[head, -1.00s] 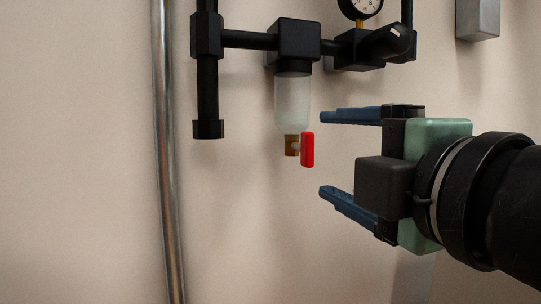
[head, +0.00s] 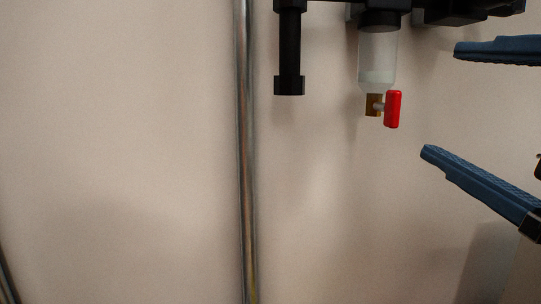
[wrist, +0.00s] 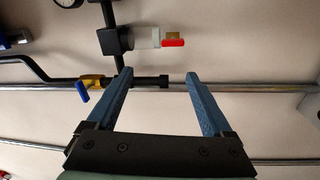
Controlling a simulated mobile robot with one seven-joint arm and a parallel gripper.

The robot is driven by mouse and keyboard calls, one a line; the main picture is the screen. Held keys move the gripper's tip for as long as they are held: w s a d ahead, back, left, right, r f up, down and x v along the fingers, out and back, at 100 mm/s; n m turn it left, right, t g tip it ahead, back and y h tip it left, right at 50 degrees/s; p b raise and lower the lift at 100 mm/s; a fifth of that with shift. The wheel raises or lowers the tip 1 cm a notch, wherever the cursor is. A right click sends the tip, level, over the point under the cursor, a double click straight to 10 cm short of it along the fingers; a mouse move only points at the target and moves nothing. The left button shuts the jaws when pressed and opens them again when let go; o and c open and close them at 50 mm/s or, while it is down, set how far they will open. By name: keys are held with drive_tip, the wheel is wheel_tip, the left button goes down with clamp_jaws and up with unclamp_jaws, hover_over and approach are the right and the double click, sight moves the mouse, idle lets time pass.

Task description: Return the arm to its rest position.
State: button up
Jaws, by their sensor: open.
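My gripper (head: 438,98) is at the right of the head view, with its two blue fingers wide apart and nothing between them. Most of its body is out of that view. In the wrist view my gripper (wrist: 158,73) also shows open and empty. The red valve handle (head: 393,109) hangs on a brass fitting under a clear bowl (head: 377,60), left of the fingertips and apart from them. In the wrist view the red handle (wrist: 173,43) lies beyond the fingertips.
A vertical metal pipe (head: 245,150) runs down the wall, with black pipework (head: 289,50) above right of it. The wrist view shows a yellow valve with a blue handle (wrist: 82,91) and a long pipe (wrist: 250,87).

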drive_tip(key=a+r+m+t, duration=0.1)
drive_tip(key=a+m+t, duration=0.3)
drive_tip(key=a+m, duration=0.3)
drive_tip(key=w+a+r+m+t+h, duration=0.1)
drive_tip(key=a+m+t, duration=0.3)
drive_tip(key=a+m, duration=0.4)
drive_tip(key=shift+a+r+m, duration=0.15)
drive_tip(key=shift+r+m, duration=0.6)
drive_tip(key=shift+m, duration=0.15)
